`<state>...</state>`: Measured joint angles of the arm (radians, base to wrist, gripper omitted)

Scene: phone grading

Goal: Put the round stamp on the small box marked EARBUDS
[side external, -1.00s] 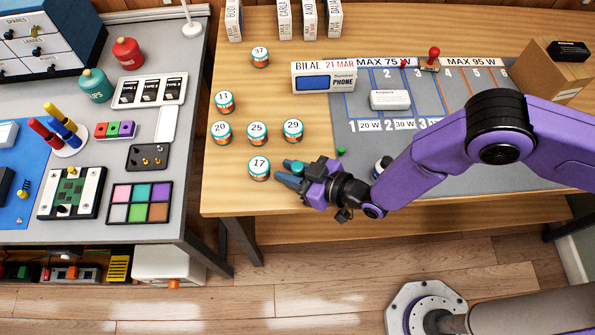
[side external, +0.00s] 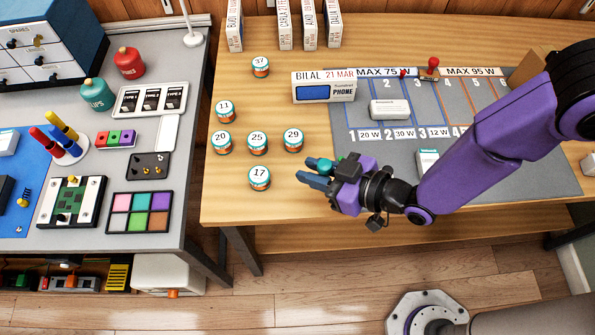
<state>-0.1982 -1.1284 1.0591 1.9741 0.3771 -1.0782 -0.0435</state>
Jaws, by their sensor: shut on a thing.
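My gripper (side external: 312,174) is low over the front of the wooden table, right of the tin marked 17. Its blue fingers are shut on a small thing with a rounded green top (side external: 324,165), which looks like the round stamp. The fingers hide its lower part, and I cannot tell whether it touches the table. A small white box (side external: 428,157) stands on the grey mat, partly behind my arm. Another white box (side external: 389,109) lies farther back on the mat. Their print is too small to read, so I cannot tell which is marked EARBUDS.
Several numbered tins, such as 17 (side external: 259,178) and 29 (side external: 293,140), stand left of my gripper. A BILAL phone box (side external: 324,87) stands behind it. A red-handled thing (side external: 431,66) is at the mat's (side external: 545,165) back. Bare wood lies in front of the tins.

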